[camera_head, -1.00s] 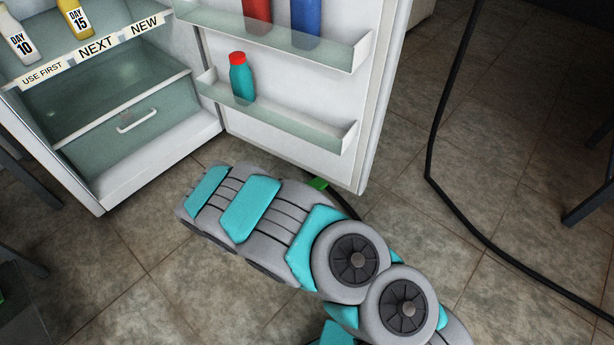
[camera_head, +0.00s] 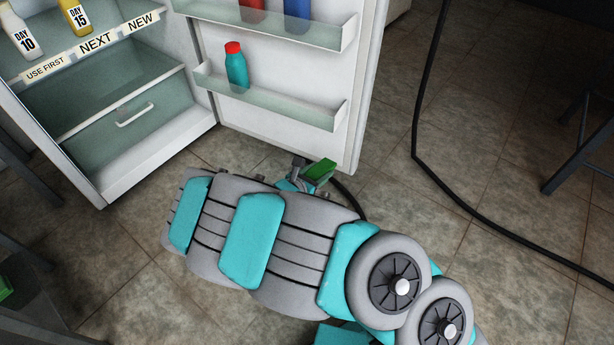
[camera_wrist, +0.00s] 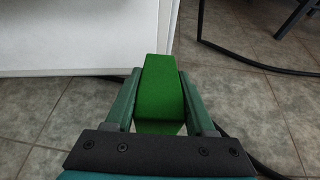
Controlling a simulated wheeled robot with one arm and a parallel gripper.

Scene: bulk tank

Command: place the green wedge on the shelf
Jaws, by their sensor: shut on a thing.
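The green wedge (camera_wrist: 161,92) is between the two fingers of my gripper (camera_wrist: 160,100) in the wrist view, and the gripper is shut on it. In the head view the wedge (camera_head: 320,169) shows beyond my arm, just in front of the lower edge of the open fridge door; my gripper (camera_head: 308,178) is partly hidden by the arm. The fridge stands open at the left. Its upper shelf (camera_head: 110,72) holds a DAY 10 bottle (camera_head: 22,40) and a DAY 15 bottle (camera_head: 76,18) behind labels USE FIRST, NEXT and NEW.
The fridge door (camera_head: 355,110) stands open, with bottles in its racks, including a teal bottle with a red cap (camera_head: 236,66). A drawer (camera_head: 130,112) is below the shelf. A black cable (camera_head: 418,130) lies on the tiled floor at the right. Dark stool legs (camera_head: 570,150) stand at the far right.

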